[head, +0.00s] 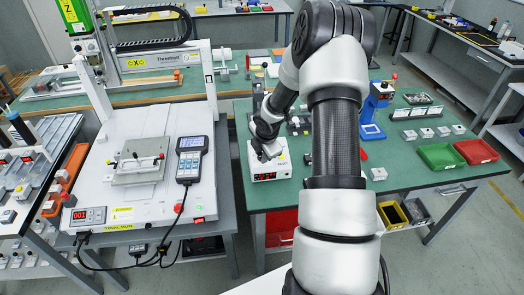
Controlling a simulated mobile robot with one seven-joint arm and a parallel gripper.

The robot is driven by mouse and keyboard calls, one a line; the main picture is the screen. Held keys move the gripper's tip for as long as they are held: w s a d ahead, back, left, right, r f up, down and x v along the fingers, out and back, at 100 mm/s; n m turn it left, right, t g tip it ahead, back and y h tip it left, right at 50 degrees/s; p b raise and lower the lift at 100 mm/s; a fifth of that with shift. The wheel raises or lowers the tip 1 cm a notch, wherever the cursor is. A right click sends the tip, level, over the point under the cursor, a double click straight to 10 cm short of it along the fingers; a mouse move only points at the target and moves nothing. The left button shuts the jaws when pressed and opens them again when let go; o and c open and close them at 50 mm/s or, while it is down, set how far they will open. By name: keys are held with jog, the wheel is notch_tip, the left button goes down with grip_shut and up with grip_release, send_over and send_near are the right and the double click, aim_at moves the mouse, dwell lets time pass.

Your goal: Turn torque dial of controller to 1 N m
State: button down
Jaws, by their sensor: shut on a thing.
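The controller (283,166) is a white box with a red lit display on its front, standing at the left end of the right green bench. My gripper (268,157) is low over its top, at the end of my arm, which reaches in from the right. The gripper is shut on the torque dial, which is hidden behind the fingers. The dial's scale and pointer cannot be read, and the display digits are too small to read.
A white gantry machine (140,215) with a grey handheld pendant (190,160) stands to the left. Green (440,156) and red (476,151) trays lie at the bench's right. A blue press (376,100) stands behind my arm. The bench front is partly clear.

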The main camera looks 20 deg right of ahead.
jog(key=shift+n, duration=0.4)
jog(key=c, duration=1.5)
grip_release()
jog(key=p+v, duration=0.5)
jog(key=v, duration=1.2)
jog(key=shift+s+r, duration=0.15)
jog(key=shift+r, duration=0.05)
